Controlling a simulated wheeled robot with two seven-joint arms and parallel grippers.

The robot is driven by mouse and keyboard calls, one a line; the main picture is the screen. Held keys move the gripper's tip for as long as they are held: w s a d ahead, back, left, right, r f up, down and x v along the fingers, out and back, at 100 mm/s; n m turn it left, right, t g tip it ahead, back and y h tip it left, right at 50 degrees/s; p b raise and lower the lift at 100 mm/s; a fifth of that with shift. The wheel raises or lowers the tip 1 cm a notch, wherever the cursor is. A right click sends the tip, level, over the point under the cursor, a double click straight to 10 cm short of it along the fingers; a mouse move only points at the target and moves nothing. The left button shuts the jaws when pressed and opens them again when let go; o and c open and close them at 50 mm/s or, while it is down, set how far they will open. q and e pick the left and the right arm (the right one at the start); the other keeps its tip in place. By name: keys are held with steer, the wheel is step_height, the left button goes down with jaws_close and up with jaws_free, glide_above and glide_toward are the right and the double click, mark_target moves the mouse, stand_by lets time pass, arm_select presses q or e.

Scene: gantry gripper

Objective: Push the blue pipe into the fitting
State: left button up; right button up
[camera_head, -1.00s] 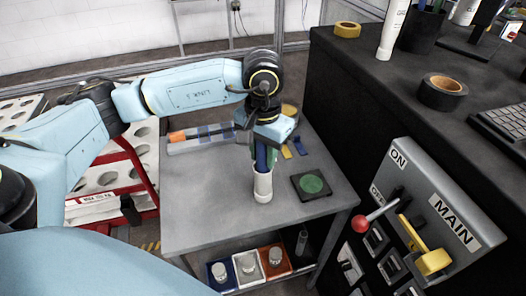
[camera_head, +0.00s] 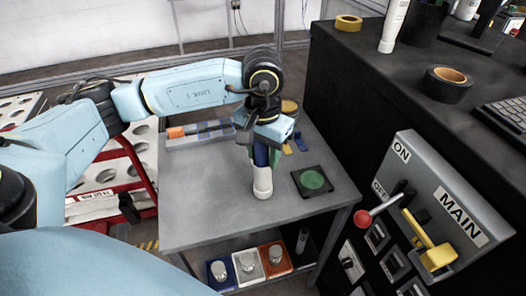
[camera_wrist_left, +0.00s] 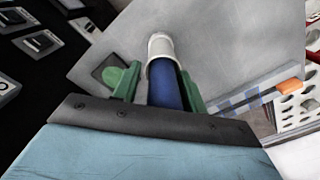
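A blue pipe (camera_head: 261,156) stands roughly upright between the green fingers of my left gripper (camera_head: 262,154), which is shut on it. Its lower end meets a white fitting (camera_head: 262,182) that stands on the grey table. In the left wrist view, the blue pipe (camera_wrist_left: 166,88) runs between the fingers of my left gripper (camera_wrist_left: 160,82) into the round rim of the white fitting (camera_wrist_left: 160,45). How deep it sits is hidden inside the fitting. My right gripper is in neither view.
A dark square pad with a green disc (camera_head: 312,180) lies right of the fitting on the table (camera_head: 205,215). A long grey holder (camera_head: 200,139) lies at the back left. The dark bench (camera_head: 400,110) and MAIN switch panel (camera_head: 430,190) rise at the right.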

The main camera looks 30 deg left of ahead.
arm_select(q)
steer(key=shift+o, duration=0.8)
step_height(320, 180, up, 13)
steer(key=shift+r+p, duration=0.2)
steer(key=shift+p, duration=0.25)
